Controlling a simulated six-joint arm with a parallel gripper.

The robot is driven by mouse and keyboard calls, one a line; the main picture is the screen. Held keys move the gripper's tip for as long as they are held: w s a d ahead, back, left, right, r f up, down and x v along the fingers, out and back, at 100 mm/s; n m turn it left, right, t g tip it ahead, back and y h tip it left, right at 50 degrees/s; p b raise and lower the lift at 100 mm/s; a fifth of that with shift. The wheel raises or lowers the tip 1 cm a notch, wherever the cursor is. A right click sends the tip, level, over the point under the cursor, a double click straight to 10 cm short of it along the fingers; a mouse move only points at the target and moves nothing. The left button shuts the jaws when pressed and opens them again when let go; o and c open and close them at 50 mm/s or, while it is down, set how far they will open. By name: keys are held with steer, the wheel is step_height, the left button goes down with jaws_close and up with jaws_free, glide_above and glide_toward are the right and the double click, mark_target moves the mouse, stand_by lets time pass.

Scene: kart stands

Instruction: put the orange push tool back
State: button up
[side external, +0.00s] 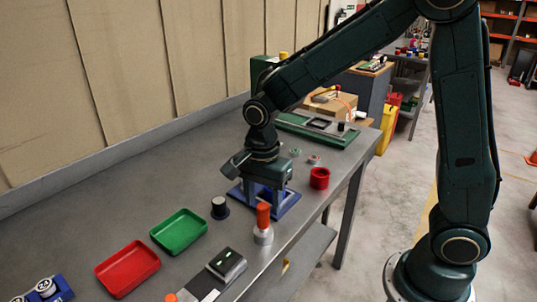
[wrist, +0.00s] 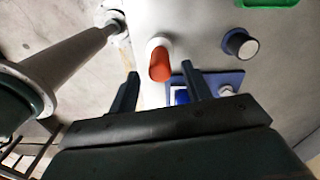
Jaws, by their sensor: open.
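The orange push tool (side external: 263,215) stands upright on the bench, its lower part a pale grey cylinder; whether this is a separate holder I cannot tell. It shows in the wrist view (wrist: 160,66) just ahead of the gap between my fingertips, not clasped. My gripper (side external: 263,198) is open and empty, low over a blue stand (side external: 287,209) behind the tool. In the wrist view the blue stand (wrist: 233,79) lies under and beside the right finger. My gripper hides much of the stand.
A black-topped round piece (side external: 219,207) on a blue base stands left of the tool. Green (side external: 180,232) and red (side external: 128,268) trays lie farther left. A red cup (side external: 320,178) stands right of my gripper. A black-and-silver device (side external: 226,265) lies in front, near the bench edge.

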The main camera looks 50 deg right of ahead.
step_height(320, 180, up, 7)
steer(key=shift+r, duration=0.2)
stand_by(0.7)
steer(key=s+d+r+n+t, duration=0.2)
steer(key=s+d+r+n, duration=0.1)
steer(key=s+n, duration=0.5)
steer(key=s+d+r+n+t, duration=0.3)
steer(key=s+d+n, duration=0.1)
steer(key=s+n, duration=0.4)
steer(key=shift+s+r+t, duration=0.15)
steer(key=shift+s+t, duration=0.15)
steer(key=shift+s, duration=0.55)
steer(key=shift+c, duration=0.2)
